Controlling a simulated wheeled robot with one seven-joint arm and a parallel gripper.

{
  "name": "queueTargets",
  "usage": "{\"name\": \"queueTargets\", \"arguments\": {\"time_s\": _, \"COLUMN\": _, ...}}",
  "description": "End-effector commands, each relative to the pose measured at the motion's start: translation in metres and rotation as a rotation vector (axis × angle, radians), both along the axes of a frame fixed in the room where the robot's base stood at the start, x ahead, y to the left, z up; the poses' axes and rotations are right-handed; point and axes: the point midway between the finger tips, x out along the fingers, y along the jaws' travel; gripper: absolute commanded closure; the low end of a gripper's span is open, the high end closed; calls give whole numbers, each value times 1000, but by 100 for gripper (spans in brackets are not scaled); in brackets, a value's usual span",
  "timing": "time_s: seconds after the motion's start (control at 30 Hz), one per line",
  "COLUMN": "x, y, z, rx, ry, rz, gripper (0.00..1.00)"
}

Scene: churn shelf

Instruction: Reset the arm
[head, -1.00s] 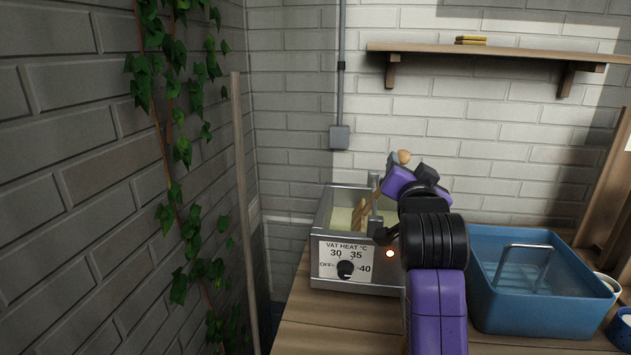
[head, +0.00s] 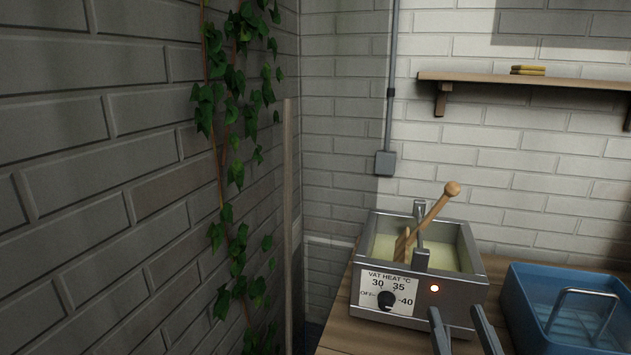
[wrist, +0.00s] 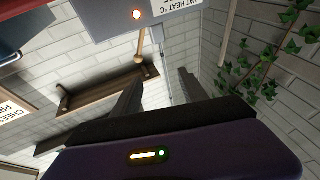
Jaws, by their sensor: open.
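My gripper (head: 465,330) shows only as two dark fingertips at the bottom of the head view, in front of the vat's lower right corner. The fingers are apart with nothing between them. In the wrist view my gripper (wrist: 160,92) is also open and empty. The grey metal vat (head: 470,290) stands on the wooden bench with pale liquid inside. A wooden paddle (head: 436,212) with a round knob leans up to the right in it. The dial (head: 387,300) sits on the vat's front, and an orange-red light (head: 435,288) glows beside it.
A blue tub (head: 520,320) with a metal handle stands right of the vat. A wooden shelf (head: 580,83) holds small yellow blocks on the back wall. Ivy (head: 235,170) and a tall pole (head: 288,220) line the left wall.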

Motion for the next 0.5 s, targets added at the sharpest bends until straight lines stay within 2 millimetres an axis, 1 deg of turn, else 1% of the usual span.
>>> {"name": "queueTargets", "arguments": {"time_s": 0.03, "x": -16, "y": 1, "z": -12, "rx": -9, "ry": 18, "rz": 7, "gripper": 49}}
{"name": "queueTargets", "arguments": {"time_s": 0.17, "x": -57, "y": 4, "z": -36, "rx": -32, "ry": 49, "rz": 22, "gripper": 49}}
{"name": "queueTargets", "arguments": {"time_s": 0.2, "x": -71, "y": 5, "z": -42, "rx": -37, "ry": 61, "rz": 27, "gripper": 49}}
{"name": "queueTargets", "arguments": {"time_s": 0.27, "x": -92, "y": 6, "z": -52, "rx": -44, "ry": 80, "rz": 34, "gripper": 49}}
{"name": "queueTargets", "arguments": {"time_s": 0.3, "x": -106, "y": 7, "z": -58, "rx": -46, "ry": 94, "rz": 37, "gripper": 49}}
{"name": "queueTargets", "arguments": {"time_s": 0.37, "x": -127, "y": 8, "z": -66, "rx": -49, "ry": 116, "rz": 41, "gripper": 49}}
{"name": "queueTargets", "arguments": {"time_s": 0.5, "x": -175, "y": 9, "z": -81, "rx": -45, "ry": 178, "rz": 48, "gripper": 49}}
